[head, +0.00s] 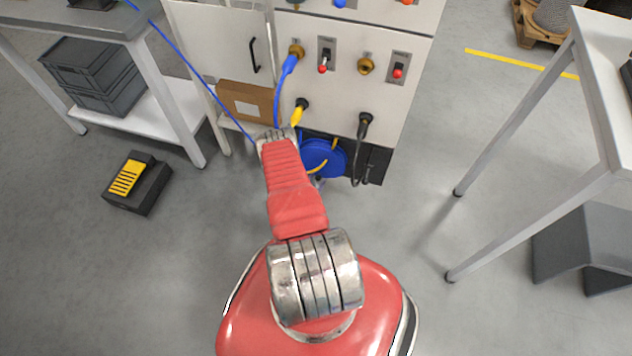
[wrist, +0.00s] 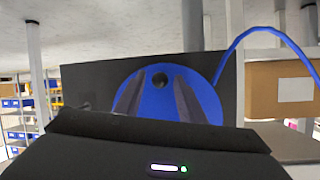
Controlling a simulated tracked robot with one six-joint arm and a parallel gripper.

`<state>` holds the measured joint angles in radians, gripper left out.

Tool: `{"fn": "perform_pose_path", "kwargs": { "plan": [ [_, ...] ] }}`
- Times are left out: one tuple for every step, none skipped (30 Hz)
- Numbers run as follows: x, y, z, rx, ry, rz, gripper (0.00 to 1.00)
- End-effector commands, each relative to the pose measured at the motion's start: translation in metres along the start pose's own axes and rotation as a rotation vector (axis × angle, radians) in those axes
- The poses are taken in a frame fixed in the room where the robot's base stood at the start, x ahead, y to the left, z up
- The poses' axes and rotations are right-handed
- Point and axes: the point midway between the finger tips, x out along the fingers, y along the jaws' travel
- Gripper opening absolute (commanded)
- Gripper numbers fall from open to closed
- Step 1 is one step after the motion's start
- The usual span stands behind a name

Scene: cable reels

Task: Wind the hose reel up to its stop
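The hose reel is a blue disc, partly hidden behind my red arm in the head view (head: 325,156). In the wrist view its face (wrist: 158,108) fills the middle, in front of a dark panel (wrist: 95,85). A blue hose (wrist: 256,32) arches off to the right; in the head view a blue line (head: 183,55) runs to the upper left.
A white cabinet (head: 340,95) with plugs and red switches stands behind the reel. A cardboard box (head: 247,101) sits on a shelf left of it. A foot pedal (head: 138,183) lies on the left floor. A table (head: 602,75) stands at the right. Floor between is clear.

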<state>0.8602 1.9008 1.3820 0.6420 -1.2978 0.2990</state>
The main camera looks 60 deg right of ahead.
Motion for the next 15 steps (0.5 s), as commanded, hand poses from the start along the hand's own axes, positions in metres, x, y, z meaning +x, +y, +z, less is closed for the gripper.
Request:
{"fn": "perform_pose_path", "kwargs": {
  "plan": [
    [-0.0001, -0.0001, 0.0, 0.0, 0.0, 0.0, 0.32],
    [-0.0001, -0.0001, 0.0, 0.0, 0.0, 0.0, 0.3],
    [-0.0001, -0.0001, 0.0, 0.0, 0.0, 0.0, 0.27],
    [-0.0001, -0.0001, 0.0, 0.0, 0.0, 0.0, 0.25],
    [-0.0001, -0.0001, 0.0, 0.0, 0.0, 0.0, 0.23],
    [-0.0002, 0.0, 0.0, 0.0, 0.0, 0.0, 0.2],
    [-0.0002, -0.0001, 0.0, 0.0, 0.0, 0.0, 0.18],
    [-0.0002, 0.0, 0.0, 0.0, 0.0, 0.0, 0.16],
    [-0.0002, 0.0, 0.0, 0.0, 0.0, 0.0, 0.13],
    [-0.0002, 0.0, 0.0, 0.0, 0.0, 0.0, 0.11],
    [-0.0002, 0.0, 0.0, 0.0, 0.0, 0.0, 0.09],
    [-0.0002, 0.0, 0.0001, 0.0, 0.0, 0.0, 0.06],
    [-0.0002, 0.0, 0.0001, 0.0, 0.0, 0.0, 0.04],
    [-0.0003, 0.0, 0.0, 0.0, 0.0, 0.0, 0.02],
    [-0.0003, 0.0, 0.0001, 0.0, 0.0, 0.0, 0.0]
  ]
}}
